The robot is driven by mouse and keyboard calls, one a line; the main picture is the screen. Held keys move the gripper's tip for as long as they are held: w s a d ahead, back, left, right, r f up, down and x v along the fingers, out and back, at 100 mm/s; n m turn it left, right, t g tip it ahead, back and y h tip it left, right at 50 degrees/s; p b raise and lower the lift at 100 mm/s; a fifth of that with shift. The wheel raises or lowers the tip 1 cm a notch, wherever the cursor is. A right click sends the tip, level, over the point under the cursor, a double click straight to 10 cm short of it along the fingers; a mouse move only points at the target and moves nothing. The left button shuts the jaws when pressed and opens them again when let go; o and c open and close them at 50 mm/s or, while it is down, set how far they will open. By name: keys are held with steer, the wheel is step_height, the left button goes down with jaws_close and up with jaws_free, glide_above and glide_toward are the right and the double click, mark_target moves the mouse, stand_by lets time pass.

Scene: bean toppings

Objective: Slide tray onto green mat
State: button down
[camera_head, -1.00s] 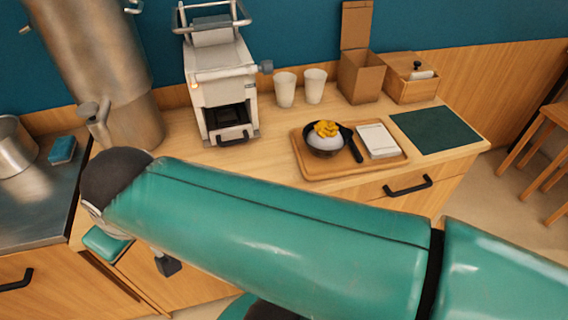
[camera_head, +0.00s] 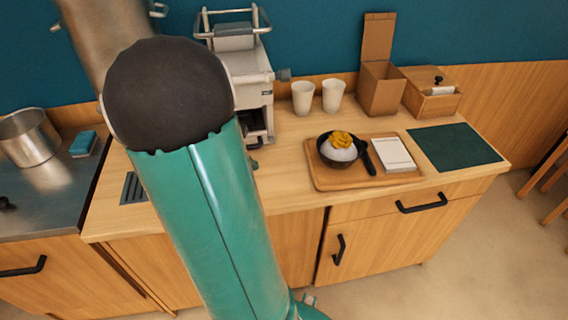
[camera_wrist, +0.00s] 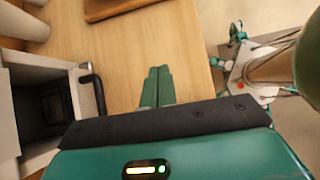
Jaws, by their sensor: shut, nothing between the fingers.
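The wooden tray (camera_head: 322,180) lies on the counter in the head view, left of the green mat (camera_head: 455,147) with a narrow gap between them. It carries a dark bowl (camera_head: 340,160) of rice with a yellow topping, a black spoon and a white card (camera_head: 381,154). In the wrist view the tray's edge (camera_wrist: 118,8) shows at the top. My gripper (camera_wrist: 158,70) is shut and empty over the counter, apart from the tray, with its green fingers pointing toward it. The head view does not show my gripper; my arm fills the left middle there.
A white machine (camera_head: 245,75) stands behind my arm; its black handle (camera_wrist: 95,92) is close left of my gripper. Two cups (camera_head: 303,97), a cardboard box (camera_head: 380,88) and a wooden box (camera_head: 432,97) stand behind the tray. The counter's front edge is near the tray.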

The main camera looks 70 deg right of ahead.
mark_target(325, 178)
steer(key=shift+n+g, duration=0.4)
steer(key=shift+g, duration=0.3)
steer(key=s+d, duration=0.1)
steer(key=s+d+f, duration=0.2)
steer(key=shift+s+d, duration=0.2)
steer(key=shift+d, duration=0.15)
steer(key=x, duration=1)
steer(key=shift+a, duration=0.15)
steer(key=shift+s+d, duration=0.7)
steer(key=shift+s, duration=0.35)
steer(key=shift+s+d, duration=0.35)
steer(key=shift+s, duration=0.1)
